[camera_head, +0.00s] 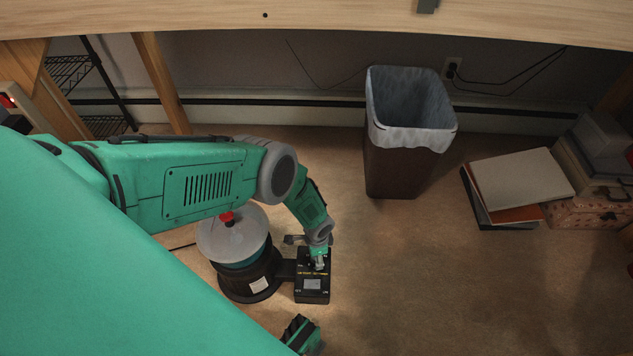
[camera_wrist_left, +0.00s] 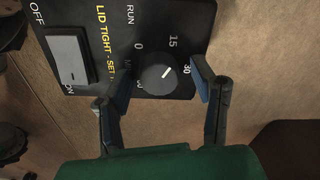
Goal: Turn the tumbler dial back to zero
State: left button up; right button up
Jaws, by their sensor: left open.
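The tumbler (camera_head: 240,262) is a round dark drum with a pale lid and a red knob, standing on the floor. Its black control box (camera_head: 312,284) joins it on the right. The 0 label (camera_wrist_left: 138,46) is at the dial's upper left. My left gripper (camera_head: 318,262) is over the box. In the left wrist view its open fingers (camera_wrist_left: 150,86) are on either side of the dial; I cannot tell whether they touch it.
A silver ON/OFF rocker switch (camera_wrist_left: 68,60) is on the same panel, left of the dial. A lined brown bin (camera_head: 392,165) stands behind to the right. Books (camera_head: 518,187) lie at the far right. A wooden tabletop edge (camera_head: 300,17) crosses the top. The carpet right of the box is clear.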

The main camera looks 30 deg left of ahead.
pick_arm(q)
jog(key=shift+c, duration=0.4)
jog(key=c, duration=1.1)
jog(key=shift+o, duration=0.2)
jog(key=shift+a, duration=0.1)
jog(key=n, duration=0.3)
jog(key=shift+s+n, duration=0.1)
jog(key=shift+n, duration=0.2)
jog(key=n, duration=0.3)
jog(key=shift+n, duration=0.3)
jog(key=n, duration=0.3)
jog(key=shift+n, duration=0.4)
jog(key=shift+s+n, duration=0.1)
jog(key=shift+n, duration=2)
